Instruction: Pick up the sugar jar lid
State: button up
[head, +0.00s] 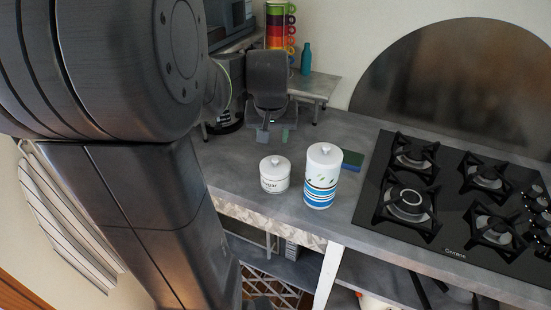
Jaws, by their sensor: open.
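The sugar jar (274,180) is a short white canister with dark lettering, standing upright near the counter's front edge. Its white lid (275,162) with a small round knob sits on top of it. My gripper (273,135) is open and empty, with its two fingers pointing down. In the picture it is just above and behind the lid, apart from it. The exact height above the counter is hard to tell.
A taller white canister (321,185) with blue stripes stands close to the jar's right. A green and blue sponge (352,160) lies behind it. A black gas hob (455,200) fills the right. Stacked mugs (276,30) and a teal bottle (306,60) stand at the back.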

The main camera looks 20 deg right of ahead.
send_over(275, 159)
jog(key=s+a, duration=0.1)
jog(key=s, duration=0.1)
notch_tip(275, 159, down, 6)
jog(key=shift+a+f, duration=0.1)
jog(key=shift+f, duration=0.1)
jog(key=shift+p+x, duration=0.7)
jog(key=shift+x, duration=1.8)
jog(key=shift+s, duration=0.15)
grip_shut()
